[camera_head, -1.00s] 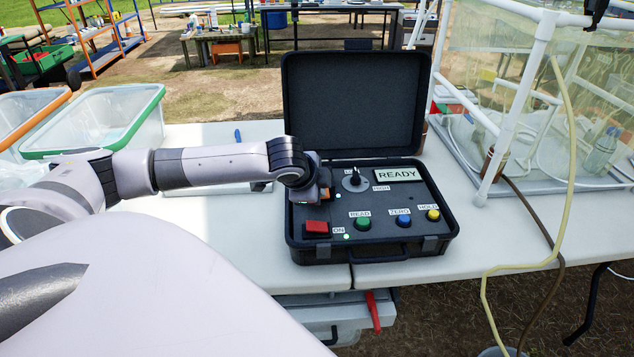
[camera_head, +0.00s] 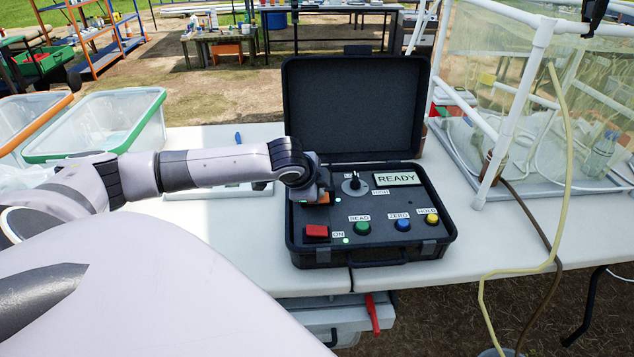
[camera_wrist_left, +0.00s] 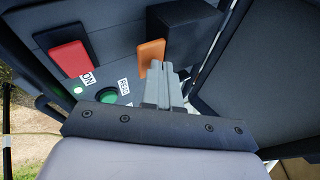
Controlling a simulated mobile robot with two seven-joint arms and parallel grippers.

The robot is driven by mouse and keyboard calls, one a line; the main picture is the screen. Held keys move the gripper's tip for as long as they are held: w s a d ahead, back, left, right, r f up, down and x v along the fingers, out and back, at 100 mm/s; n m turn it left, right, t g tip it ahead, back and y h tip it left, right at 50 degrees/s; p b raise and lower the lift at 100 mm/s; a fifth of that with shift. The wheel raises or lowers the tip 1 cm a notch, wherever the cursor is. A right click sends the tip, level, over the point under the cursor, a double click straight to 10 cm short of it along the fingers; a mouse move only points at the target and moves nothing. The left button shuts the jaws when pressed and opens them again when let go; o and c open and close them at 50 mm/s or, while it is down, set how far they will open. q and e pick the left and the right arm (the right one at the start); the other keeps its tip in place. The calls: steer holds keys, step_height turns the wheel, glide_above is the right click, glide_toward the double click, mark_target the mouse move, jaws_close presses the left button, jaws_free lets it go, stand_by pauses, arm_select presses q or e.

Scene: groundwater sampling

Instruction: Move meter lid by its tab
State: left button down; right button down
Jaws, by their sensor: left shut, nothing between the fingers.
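The black meter case (camera_head: 440,240) stands open on the white table, its big cover (camera_head: 352,105) upright at the back. An orange tab (camera_head: 318,199) shows at the left of its panel, partly hidden by my left gripper (camera_head: 324,190). In the left wrist view the orange tab (camera_wrist_left: 151,52) lies just beyond the tips of my left gripper (camera_wrist_left: 158,68). A dark raised block (camera_wrist_left: 172,22) lies beside the tab; I cannot tell whether it is the meter lid. The left fingers are shut and empty, and I cannot tell whether they touch the tab. My right gripper is not in view.
The panel has a red switch (camera_head: 317,232), a green button (camera_head: 362,228), a blue button (camera_head: 402,225), a yellow button (camera_head: 432,218), a knob (camera_head: 355,184) and a READY display (camera_head: 397,179). A clear bin (camera_head: 115,140) stands left and a white pipe frame (camera_head: 515,100) right.

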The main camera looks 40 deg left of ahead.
arm_select(q)
steer(key=shift+r+p, duration=0.4)
steer(key=shift+r, duration=0.1)
step_height(320, 180, up, 4)
steer(key=p, duration=0.3)
steer(key=b+v, duration=0.1)
steer(key=v, duration=0.8)
steer(key=shift+s+d, duration=0.2)
steer(key=shift+s, duration=0.15)
